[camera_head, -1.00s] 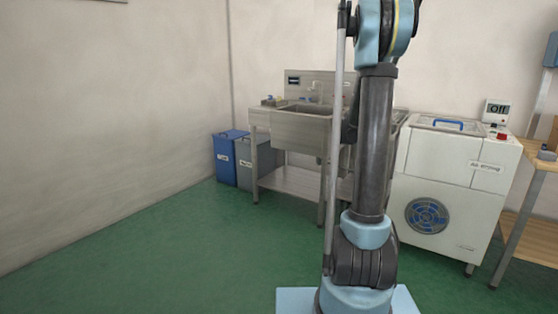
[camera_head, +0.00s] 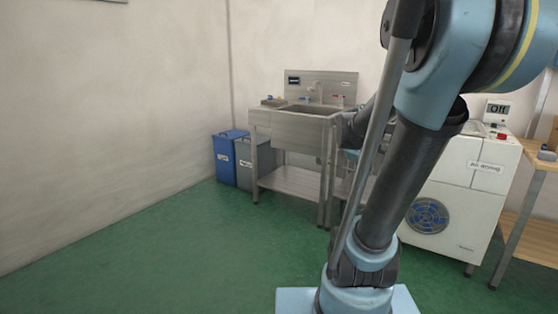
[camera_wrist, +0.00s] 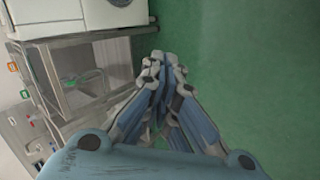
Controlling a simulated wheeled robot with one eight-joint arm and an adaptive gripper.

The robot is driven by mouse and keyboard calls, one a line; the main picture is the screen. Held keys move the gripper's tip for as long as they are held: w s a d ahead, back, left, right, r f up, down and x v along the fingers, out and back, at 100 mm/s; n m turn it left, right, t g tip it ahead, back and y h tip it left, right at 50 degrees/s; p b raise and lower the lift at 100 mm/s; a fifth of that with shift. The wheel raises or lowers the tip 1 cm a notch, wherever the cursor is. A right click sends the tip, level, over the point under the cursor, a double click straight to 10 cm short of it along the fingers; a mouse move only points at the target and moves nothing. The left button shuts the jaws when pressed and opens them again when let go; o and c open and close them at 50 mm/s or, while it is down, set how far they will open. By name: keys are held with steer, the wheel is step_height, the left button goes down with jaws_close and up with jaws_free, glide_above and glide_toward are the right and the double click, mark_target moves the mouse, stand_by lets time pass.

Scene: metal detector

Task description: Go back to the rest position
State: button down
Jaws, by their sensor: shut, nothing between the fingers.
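My gripper (camera_wrist: 164,68) shows in the wrist view with its fingers brought together and nothing between them. It hangs over the green floor (camera_wrist: 236,60), apart from the furniture on the left of that view. In the head view my arm rises from its base and leans to the right, filling much of the right side. The gripper itself cannot be made out in the head view.
A steel sink (camera_head: 303,126) stands against the back wall, with a blue bin (camera_head: 227,150) and a grey bin (camera_head: 255,163) to its left. The floor at left is clear.

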steer(key=s+a+f+m+g+y, duration=0.1)
steer(key=s+a+f, duration=0.4)
steer(key=s, duration=0.5)
steer(key=s+a+f+m+g+y, duration=0.2)
steer(key=s+a+f+m+y, duration=0.2)
steer(key=s, duration=0.7)
steer(key=a+f+m, duration=0.2)
steer(key=a, duration=0.1)
steer(key=shift+s+a+m, duration=0.2)
steer(key=shift+a+m, duration=0.05)
steer(key=shift+m, duration=0.05)
